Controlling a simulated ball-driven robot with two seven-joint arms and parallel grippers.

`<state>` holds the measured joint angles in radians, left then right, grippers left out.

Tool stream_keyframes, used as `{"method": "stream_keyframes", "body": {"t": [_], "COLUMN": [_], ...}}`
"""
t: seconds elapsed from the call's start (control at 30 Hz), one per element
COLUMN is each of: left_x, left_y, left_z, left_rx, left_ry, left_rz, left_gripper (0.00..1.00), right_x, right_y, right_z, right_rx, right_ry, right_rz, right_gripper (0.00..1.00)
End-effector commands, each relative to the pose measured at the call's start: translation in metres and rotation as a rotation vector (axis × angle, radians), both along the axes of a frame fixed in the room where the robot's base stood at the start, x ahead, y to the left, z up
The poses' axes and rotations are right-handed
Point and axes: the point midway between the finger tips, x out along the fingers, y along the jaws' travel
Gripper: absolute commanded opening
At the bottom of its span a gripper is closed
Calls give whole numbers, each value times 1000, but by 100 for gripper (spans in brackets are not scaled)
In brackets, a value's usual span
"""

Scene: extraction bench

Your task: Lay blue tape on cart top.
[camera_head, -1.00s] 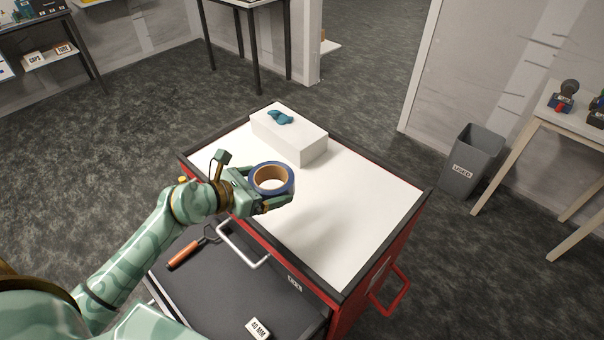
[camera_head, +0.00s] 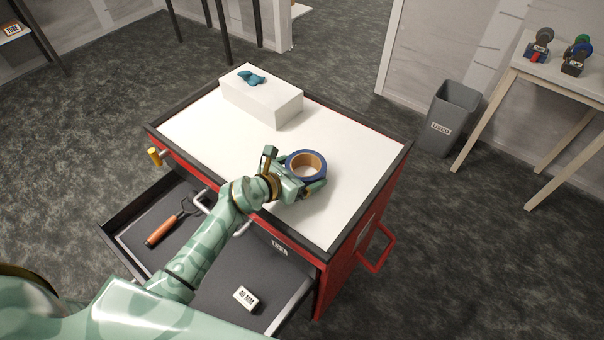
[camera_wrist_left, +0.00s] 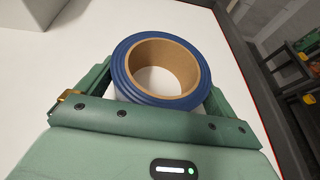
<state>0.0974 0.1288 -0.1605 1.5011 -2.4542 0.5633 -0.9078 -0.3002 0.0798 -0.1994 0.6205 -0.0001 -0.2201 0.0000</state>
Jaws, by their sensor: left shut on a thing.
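The blue tape (camera_head: 292,161) is a roll with a brown cardboard core. My left gripper (camera_head: 306,176) is shut on the tape, with a finger on either side of the roll. In the left wrist view the tape (camera_wrist_left: 126,78) sits between the fingers of the left gripper (camera_wrist_left: 160,88), its core opening facing the camera. The roll is over the white cart top (camera_head: 345,205), right of its middle. Whether it touches the surface I cannot tell. My right gripper is not in view.
A white box (camera_head: 262,102) with a teal item (camera_head: 250,77) on it stands at the cart top's back left. An open drawer (camera_head: 205,262) below holds an orange-handled tool (camera_head: 163,230) and a "40 MM" label block (camera_head: 245,298). The cart top's right side is clear.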

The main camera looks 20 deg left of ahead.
Motion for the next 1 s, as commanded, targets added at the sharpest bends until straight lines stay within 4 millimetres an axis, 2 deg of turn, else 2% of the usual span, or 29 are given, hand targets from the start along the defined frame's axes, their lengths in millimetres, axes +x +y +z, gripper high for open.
{"method": "stream_keyframes", "body": {"t": [0.3, 0.33, 0.67, 0.77, 1.0], "left_x": [0, 0, -3, -17, -64], "left_y": [0, 0, 3, 9, 34], "left_z": [-2, -2, 3, 10, 32], "left_rx": [0, 0, 1, 1, 2], "left_ry": [-2, -1, -1, -1, 0], "left_rz": [0, 0, 1, 1, 0], "left_gripper": [68, 99, 100, 100, 100], "right_x": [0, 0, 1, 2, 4], "right_y": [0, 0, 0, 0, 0], "right_z": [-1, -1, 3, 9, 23], "right_rx": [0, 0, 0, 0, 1], "right_ry": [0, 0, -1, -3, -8], "right_rz": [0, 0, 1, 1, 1], "right_gripper": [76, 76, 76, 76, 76]}}
